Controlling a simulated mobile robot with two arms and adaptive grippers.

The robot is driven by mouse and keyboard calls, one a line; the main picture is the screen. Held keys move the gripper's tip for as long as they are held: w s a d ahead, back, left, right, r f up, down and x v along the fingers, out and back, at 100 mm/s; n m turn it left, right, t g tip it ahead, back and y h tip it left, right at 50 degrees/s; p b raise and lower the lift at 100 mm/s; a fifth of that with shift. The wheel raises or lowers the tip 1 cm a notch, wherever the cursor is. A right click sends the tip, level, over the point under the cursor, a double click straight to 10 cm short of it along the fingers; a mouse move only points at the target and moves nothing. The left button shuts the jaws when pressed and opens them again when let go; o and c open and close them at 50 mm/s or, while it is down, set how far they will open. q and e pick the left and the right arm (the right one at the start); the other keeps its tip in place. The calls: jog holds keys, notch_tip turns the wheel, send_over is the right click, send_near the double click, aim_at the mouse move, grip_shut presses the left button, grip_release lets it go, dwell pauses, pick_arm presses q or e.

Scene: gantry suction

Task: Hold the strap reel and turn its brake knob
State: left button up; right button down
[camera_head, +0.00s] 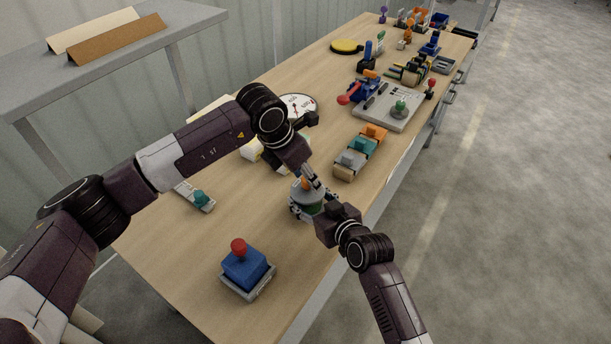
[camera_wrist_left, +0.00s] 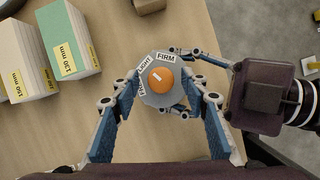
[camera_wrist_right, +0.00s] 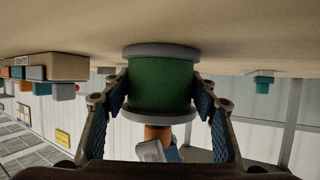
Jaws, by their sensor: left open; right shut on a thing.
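The strap reel (camera_head: 311,209) stands upright on the table, mostly covered by my grippers in the head view. In the right wrist view its green drum (camera_wrist_right: 160,84) sits between two grey flanges. Its orange brake knob (camera_wrist_left: 160,78) tops a grey face with LIGHT and FIRM labels; a pale mark shows on the knob. My right gripper (camera_wrist_right: 162,95) is shut on the green drum, one finger on each side. My left gripper (camera_wrist_left: 163,108) is open above the reel, with its fingers spread on either side of the knob, apart from it.
Green and white blocks with mm labels (camera_wrist_left: 68,38) stand beside the reel. A blue box with a red knob (camera_head: 245,268) is at the near end. A row of coloured blocks (camera_head: 361,153) lies beyond the reel. The near table around the blue box is clear.

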pick_arm(q)
jog(key=v, duration=1.2)
pick_arm(e)
jog(key=c, duration=0.7)
grip_release()
jog(key=shift+d, duration=0.1)
